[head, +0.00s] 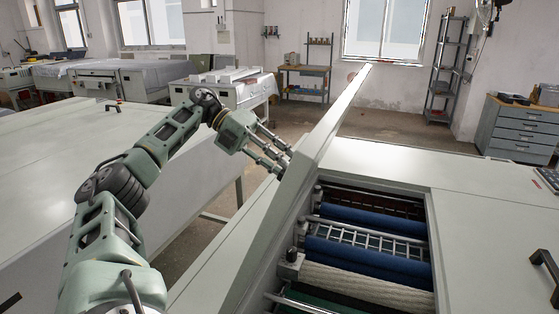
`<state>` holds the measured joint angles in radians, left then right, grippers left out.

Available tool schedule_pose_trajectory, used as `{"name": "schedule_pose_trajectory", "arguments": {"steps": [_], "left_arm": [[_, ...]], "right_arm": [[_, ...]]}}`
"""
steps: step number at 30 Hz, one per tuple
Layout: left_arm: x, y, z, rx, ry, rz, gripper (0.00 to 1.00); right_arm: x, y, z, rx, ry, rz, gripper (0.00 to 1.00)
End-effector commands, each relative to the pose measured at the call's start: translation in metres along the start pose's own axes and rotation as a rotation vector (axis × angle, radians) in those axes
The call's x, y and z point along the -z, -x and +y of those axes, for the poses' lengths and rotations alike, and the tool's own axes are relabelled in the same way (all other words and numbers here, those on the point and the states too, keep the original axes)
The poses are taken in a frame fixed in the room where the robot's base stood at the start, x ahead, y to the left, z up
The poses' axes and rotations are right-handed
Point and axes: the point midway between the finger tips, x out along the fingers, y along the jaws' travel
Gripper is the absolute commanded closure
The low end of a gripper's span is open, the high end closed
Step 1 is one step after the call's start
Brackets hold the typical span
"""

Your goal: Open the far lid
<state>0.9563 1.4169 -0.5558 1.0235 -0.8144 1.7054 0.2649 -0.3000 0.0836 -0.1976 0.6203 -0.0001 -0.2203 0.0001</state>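A long pale grey lid (322,130) stands raised and steeply tilted along the left side of the opening in the plate processor (480,200). I see it nearly edge-on. My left gripper (279,161) is on the outer, left side of this lid. Its fingers are spread with a gap between them, and their tips are at or very near the lid's face. I cannot tell if they touch it. Nothing shows between the fingers. My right gripper is not in view.
Blue and white rollers (365,282) lie exposed in the opening. Dark handles (547,180) sit on the processor's right side. A long pale table (60,165) stands left, with a narrow floor gap between. A drawer cabinet (520,130) and metal shelf (446,75) stand behind.

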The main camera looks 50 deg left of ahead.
Motion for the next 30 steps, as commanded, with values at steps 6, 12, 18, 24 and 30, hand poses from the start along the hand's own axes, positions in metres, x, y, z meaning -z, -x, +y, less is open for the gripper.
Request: {"name": "schedule_pose_trajectory", "arguments": {"steps": [6, 12, 18, 24, 30], "left_arm": [[0.0, 0.0, -0.001, 0.004, 0.0, 0.0, 0.66], [0.0, 0.0, -0.002, 0.006, 0.0, 0.0, 0.66], [-0.001, 0.007, -0.003, 0.009, -0.002, -0.004, 0.66], [-0.001, 0.038, -0.004, 0.015, -0.004, -0.01, 0.66], [-0.001, 0.063, -0.003, 0.013, -0.004, -0.01, 0.66]], "right_arm": [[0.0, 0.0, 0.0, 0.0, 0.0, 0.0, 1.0], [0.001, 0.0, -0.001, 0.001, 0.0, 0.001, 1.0], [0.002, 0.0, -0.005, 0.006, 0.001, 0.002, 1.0], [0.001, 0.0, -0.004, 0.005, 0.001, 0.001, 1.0], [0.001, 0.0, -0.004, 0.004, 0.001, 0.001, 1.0]]}}
